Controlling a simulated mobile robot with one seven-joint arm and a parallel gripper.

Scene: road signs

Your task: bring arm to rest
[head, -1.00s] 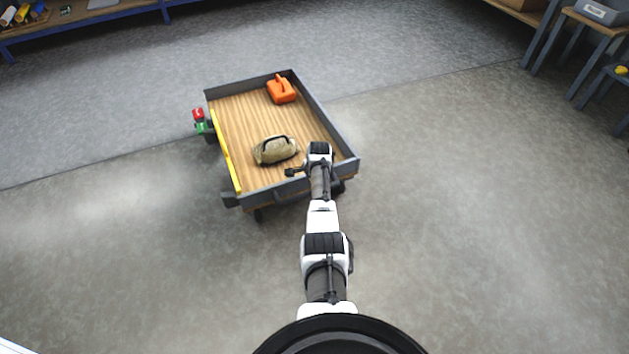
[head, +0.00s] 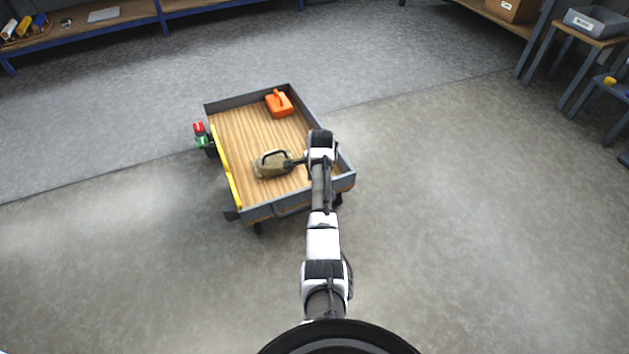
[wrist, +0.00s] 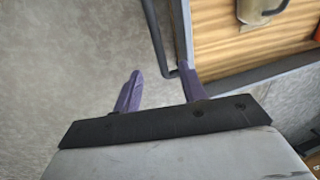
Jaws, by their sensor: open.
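My gripper (wrist: 160,88) is open and empty in the wrist view, its two purple fingers apart with grey floor between them. In the head view, my gripper (head: 298,161) shows small and dark, pointing left from the end of my extended arm over the cart's near right part. The cart (head: 246,212) has a wooden bed with grey walls. A tan bag with a dark handle (head: 266,170) lies on the bed, just left of my gripper in the picture; its top part shows in the wrist view (wrist: 250,12). Whether they touch cannot be told.
An orange box (head: 279,104) sits at the cart's far end. A yellow bar (head: 227,168) runs along its left side, with red and green items outside. In the wrist view, a dark cart handle (wrist: 158,45) is close to the fingers. Shelves line the back; surrounding floor is clear.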

